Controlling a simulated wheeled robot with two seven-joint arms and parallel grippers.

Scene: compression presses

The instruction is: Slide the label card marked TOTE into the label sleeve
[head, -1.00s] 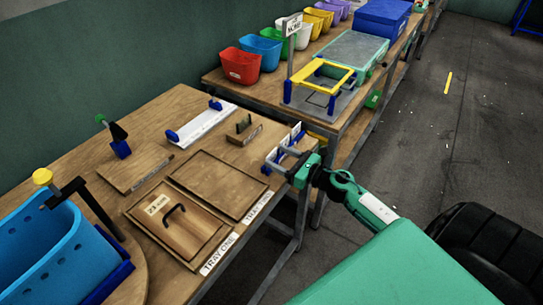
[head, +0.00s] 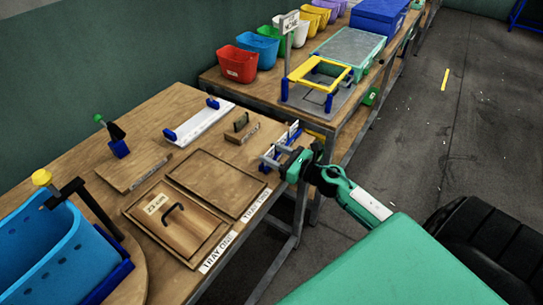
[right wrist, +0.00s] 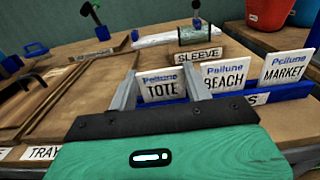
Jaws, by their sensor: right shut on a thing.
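The TOTE card (right wrist: 162,85) is white and stands upright between the two fingers of my right gripper (right wrist: 160,92), which is shut on it. In the head view this gripper (head: 277,159) is at the right edge of the near table. Blue shows at the card's foot; I cannot tell whether the card is clear of the blue card rack (right wrist: 270,92). The label sleeve (head: 242,121) is a small dark upright holder on a wooden block, beyond the gripper. Its SLEEVE sign shows in the right wrist view (right wrist: 198,56). My left gripper is out of view.
The BEACH card (right wrist: 226,77) and MARKET card (right wrist: 286,67) stand right beside the TOTE card. Wooden trays (head: 219,153), a white plate with blue ends (head: 200,122) and a blue bin (head: 60,258) occupy the near table. A yellow-framed stand (head: 320,75) is on the far table.

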